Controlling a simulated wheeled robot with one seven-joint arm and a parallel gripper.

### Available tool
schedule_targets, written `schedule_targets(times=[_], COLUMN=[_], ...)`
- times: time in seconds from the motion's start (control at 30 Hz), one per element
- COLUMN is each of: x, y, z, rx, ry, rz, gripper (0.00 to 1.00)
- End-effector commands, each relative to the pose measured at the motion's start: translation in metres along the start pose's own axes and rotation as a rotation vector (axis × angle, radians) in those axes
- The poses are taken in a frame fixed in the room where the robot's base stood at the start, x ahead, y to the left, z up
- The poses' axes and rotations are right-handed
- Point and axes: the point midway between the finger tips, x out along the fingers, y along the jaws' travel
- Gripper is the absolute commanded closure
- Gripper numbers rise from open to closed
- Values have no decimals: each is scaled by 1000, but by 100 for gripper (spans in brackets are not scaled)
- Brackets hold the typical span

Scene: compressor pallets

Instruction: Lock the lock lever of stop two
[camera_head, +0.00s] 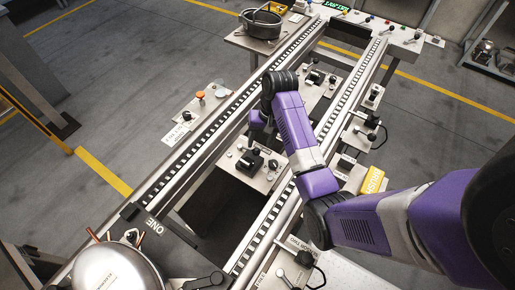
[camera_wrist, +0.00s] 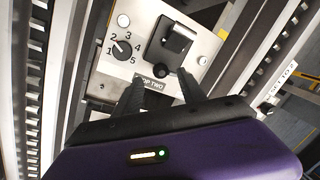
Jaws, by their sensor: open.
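The stop two plate (camera_wrist: 113,73) is pale metal between the rails in the wrist view, with a "STOP TWO" label partly covered by a finger. On it are a black stop block (camera_wrist: 170,43) and a small black ball knob (camera_wrist: 162,71) at the block's near edge, seemingly the lock lever's end. My gripper (camera_wrist: 161,78) is open, its two black fingers apart on either side of the knob in the picture; I cannot tell whether they touch anything. In the head view the plate (camera_head: 262,180) and black block (camera_head: 252,159) show below my wrist; my fingertips are not clear there.
A numbered dial (camera_wrist: 121,48) sits left of the block, and round buttons sit near the plate's corners. Conveyor rails (camera_head: 205,140) run along both sides. A silver compressor (camera_head: 115,268) stands at the near left, and a dark pot-like housing (camera_head: 262,25) at the far end.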

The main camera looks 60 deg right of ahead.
Motion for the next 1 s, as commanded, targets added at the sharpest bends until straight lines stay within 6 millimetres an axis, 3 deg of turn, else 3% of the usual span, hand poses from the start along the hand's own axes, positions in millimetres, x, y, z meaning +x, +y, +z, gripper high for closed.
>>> schedule_targets(times=[0.3, 0.67, 0.7, 0.93, 1.0], x=[43, 50, 50, 50, 50], y=[0, 0, 0, 0, 0], z=[0, 0, 0, 0, -1], rx=[0, 0, -1, 0, 0], ry=[0, 2, 2, 3, 3], rz=[0, 0, 0, 0, 0], gripper=[52, 52, 54, 99, 100])
